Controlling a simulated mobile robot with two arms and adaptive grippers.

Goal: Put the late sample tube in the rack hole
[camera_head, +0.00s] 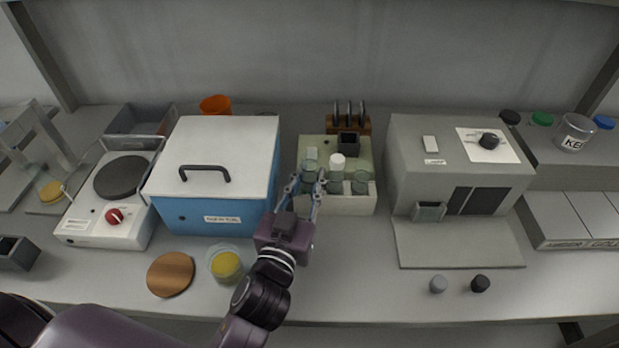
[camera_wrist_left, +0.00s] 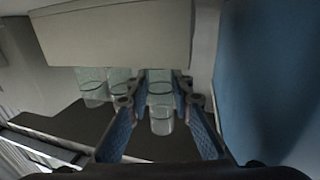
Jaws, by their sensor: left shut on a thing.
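My left gripper (camera_head: 306,187) is at the left front of a cream rack (camera_head: 347,205) that has several glass tubes in it. In the left wrist view its fingers (camera_wrist_left: 162,112) are shut on a clear glass tube (camera_wrist_left: 161,126), which I take to be the late sample tube. More tubes (camera_wrist_left: 91,84) stand beside and behind it, under the pale rack wall (camera_wrist_left: 115,38). The lower end of the held tube and the rack hole are hard to make out. My right gripper is in neither view.
A blue box with a white lid (camera_head: 225,150) stands close on the left of the gripper. A grey machine (camera_head: 425,150) stands to the right of the rack. A beaker of yellow liquid (camera_head: 226,264) and a wooden disc (camera_head: 170,274) lie in front. The bench before the rack is clear.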

